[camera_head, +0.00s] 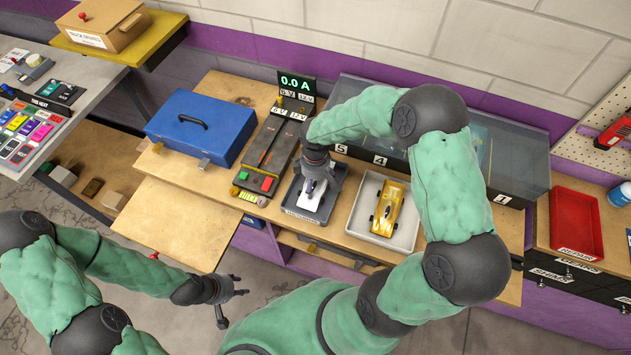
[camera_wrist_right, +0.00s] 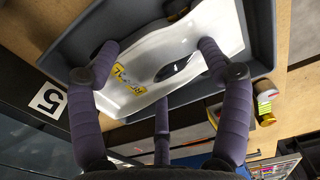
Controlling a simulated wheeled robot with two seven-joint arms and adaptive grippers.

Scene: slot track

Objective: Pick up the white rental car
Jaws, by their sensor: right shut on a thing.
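The white rental car (camera_head: 308,197) is in the dark grey tray (camera_head: 290,207) on the wooden bench. In the right wrist view the white car (camera_wrist_right: 148,50) shows a yellow marking and a dark window. My right gripper (camera_head: 317,176) points down over it, its purple-grey fingers closed against its sides; they also show in the right wrist view (camera_wrist_right: 160,68). Whether the car is clear of the tray floor cannot be told. My left gripper (camera_head: 232,306) is off the bench's front edge at lower left, fingers spread, empty.
A yellow car (camera_head: 386,209) sits in a light tray (camera_head: 404,236) to the right. A track power unit (camera_head: 269,150) and blue toolbox (camera_head: 201,127) stand left. A clear-topped case with numbered slots is behind my right arm. A red tray (camera_head: 576,222) is far right.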

